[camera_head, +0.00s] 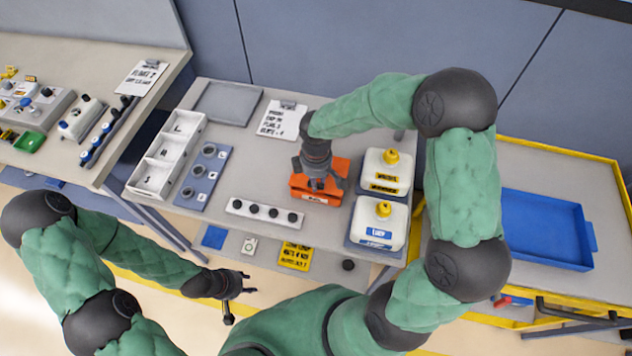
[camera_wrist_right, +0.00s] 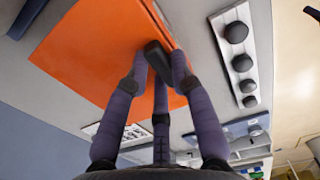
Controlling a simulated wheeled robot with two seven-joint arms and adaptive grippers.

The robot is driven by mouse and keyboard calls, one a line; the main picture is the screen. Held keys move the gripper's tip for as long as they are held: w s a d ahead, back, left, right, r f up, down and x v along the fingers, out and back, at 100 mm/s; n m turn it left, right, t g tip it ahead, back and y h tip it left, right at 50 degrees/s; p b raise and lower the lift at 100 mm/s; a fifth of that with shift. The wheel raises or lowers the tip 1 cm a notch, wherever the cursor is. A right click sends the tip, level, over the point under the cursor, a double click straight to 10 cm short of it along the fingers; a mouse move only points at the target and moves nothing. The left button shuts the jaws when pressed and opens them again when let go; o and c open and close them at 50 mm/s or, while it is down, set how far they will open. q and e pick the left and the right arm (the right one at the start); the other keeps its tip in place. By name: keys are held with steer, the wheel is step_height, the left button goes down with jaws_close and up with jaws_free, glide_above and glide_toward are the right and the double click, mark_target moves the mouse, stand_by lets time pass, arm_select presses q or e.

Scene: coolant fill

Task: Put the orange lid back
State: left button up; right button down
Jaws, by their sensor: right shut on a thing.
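The orange lid (camera_wrist_right: 95,55) fills the upper left of the right wrist view, with a dark handle (camera_wrist_right: 157,60) on it. My right gripper (camera_head: 318,184) is shut on that handle, its fingers around it. In the head view the lid lies at or just over the orange box (camera_head: 314,198), which has a white label on its front. The gripper hides much of the lid, and I cannot tell whether it is fully seated. My left gripper (camera_head: 238,294) is open and empty, in front of the table and away from the box.
Two white jugs with yellow caps (camera_head: 388,171) (camera_head: 379,223) stand right of the box. A white strip with dark knobs (camera_head: 264,212) lies in front. A white compartment tray (camera_head: 168,153) and a blue panel (camera_head: 205,178) are left. A blue tray (camera_head: 548,230) sits on the right cart.

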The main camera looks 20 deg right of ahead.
steer(key=shift+f, duration=0.5)
steer(key=shift+f+b, duration=0.35)
steer(key=shift+f, duration=0.05)
steer(key=shift+f, duration=0.15)
steer(key=c, duration=1.1)
jaws_free()
steer(key=shift+o, duration=0.2)
